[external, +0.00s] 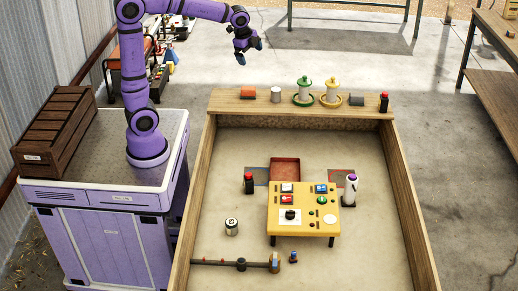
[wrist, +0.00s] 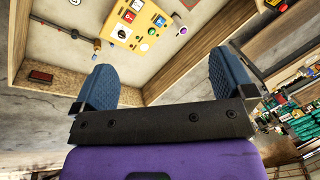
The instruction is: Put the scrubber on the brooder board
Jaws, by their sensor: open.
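The yellow board (external: 274,226), likely the brooder board, stands on short legs in the sandy pen. It carries switches, a black knob, green buttons and a white disc, and also shows at the top of the wrist view (wrist: 122,36). No thing is clearly recognisable as the scrubber. My gripper (external: 249,51) is open and empty, raised in the air behind the back ledge. Its two blue fingers stand wide apart in the wrist view (wrist: 161,85).
A wooden crate (external: 55,125) sits left.

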